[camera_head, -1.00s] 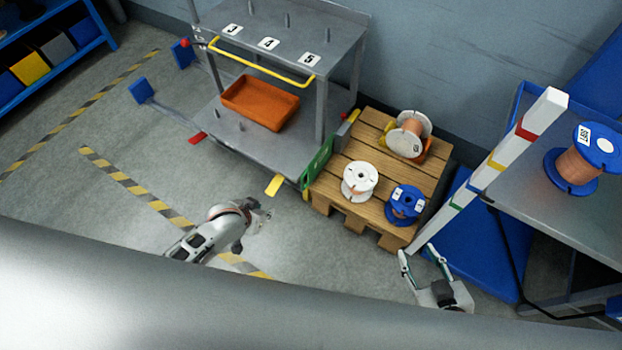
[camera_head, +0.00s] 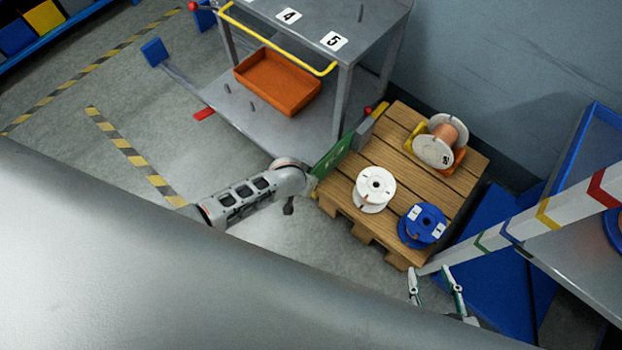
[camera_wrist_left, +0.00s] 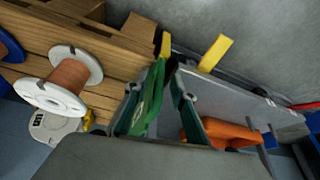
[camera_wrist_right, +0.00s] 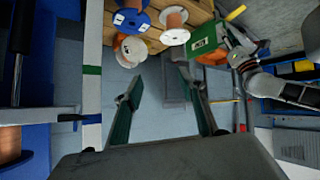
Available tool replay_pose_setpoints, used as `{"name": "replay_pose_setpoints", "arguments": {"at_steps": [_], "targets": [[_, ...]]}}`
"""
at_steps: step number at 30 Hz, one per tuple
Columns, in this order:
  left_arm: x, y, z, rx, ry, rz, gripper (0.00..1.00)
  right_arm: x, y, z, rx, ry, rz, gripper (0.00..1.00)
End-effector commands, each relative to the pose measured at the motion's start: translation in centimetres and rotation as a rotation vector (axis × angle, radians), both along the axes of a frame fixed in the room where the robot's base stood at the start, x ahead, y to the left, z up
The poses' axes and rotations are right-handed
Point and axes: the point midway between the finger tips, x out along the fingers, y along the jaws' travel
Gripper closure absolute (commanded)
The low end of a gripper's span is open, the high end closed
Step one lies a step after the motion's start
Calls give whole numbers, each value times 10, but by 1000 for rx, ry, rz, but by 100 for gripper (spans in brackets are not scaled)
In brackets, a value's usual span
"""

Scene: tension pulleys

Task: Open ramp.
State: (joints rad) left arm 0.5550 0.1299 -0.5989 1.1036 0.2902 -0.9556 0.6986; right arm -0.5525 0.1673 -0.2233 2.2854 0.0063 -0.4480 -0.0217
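The ramp appears to be the green panel (camera_head: 333,157) standing on edge between the grey cart (camera_head: 262,137) and the wooden pallet (camera_head: 390,230). My left gripper (camera_head: 308,188) is at the near end of this panel, partly hidden behind my own wrist in the head view. In the left wrist view the green panel (camera_wrist_left: 148,100) lies between the two spread fingers (camera_wrist_left: 155,84); I cannot tell if either finger touches it. My right gripper (camera_head: 431,272) is open and empty beside the pallet's near right corner; its fingers also show spread in the right wrist view (camera_wrist_right: 158,80).
An orange tray (camera_head: 277,83) sits on the cart's lower deck. A striped post (camera_head: 520,228) rises beside my right gripper.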

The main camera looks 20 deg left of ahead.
Motion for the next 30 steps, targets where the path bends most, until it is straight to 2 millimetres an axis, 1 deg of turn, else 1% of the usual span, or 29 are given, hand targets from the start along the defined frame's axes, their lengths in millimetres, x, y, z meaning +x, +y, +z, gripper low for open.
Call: {"name": "replay_pose_setpoints", "arguments": {"at_steps": [1,6,9,13,14,15,16,25,30], "targets": [[-2,0,-9,0,7,0,75,4,3,1,9,-9,0,60],[4,-1,-11,0,0,-1,75,16,10,15,33,-46,3,60],[6,-1,-10,0,-2,-1,75,17,13,19,40,-51,3,60],[6,-1,-9,0,-3,-1,75,15,12,17,39,-46,3,60],[6,-1,-9,0,-3,-1,83,14,12,16,38,-44,3,60],[6,-1,-9,0,-3,-1,93,14,12,15,37,-43,3,60],[6,-1,-9,0,-3,-1,100,13,11,15,36,-41,2,60],[6,-2,-10,-4,0,-1,100,12,8,12,29,-36,-1,60],[6,-6,-10,-25,8,-1,100,12,8,10,28,-33,-2,60]]}}
